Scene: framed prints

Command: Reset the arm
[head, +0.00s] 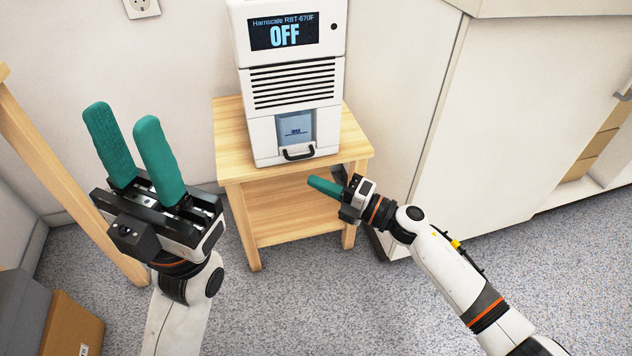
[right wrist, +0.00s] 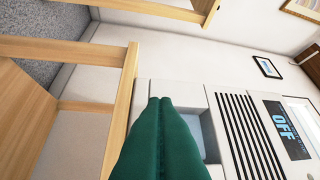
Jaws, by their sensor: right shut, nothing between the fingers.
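My right gripper (head: 325,187) is shut and empty in front of the wooden stand's top edge, below and right of the machine's black handle. In the right wrist view its green fingers (right wrist: 160,135) lie together and overlap the machine's front in the picture. Whether they touch it I cannot tell. My left gripper (head: 128,138) is raised at the left, its two green fingers apart, with nothing between them. The white machine (head: 291,125) stands on the wooden stand and its display (head: 285,35) reads OFF; the display also shows sideways in the right wrist view (right wrist: 285,130).
The wooden stand (head: 358,152) has a lower shelf. A white cabinet (head: 500,110) stands at the right, with cardboard boxes (head: 598,145) in its open part. A wooden post (head: 60,175) and a cardboard box (head: 72,328) are at the left. Speckled floor (head: 330,300) is clear between my arms.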

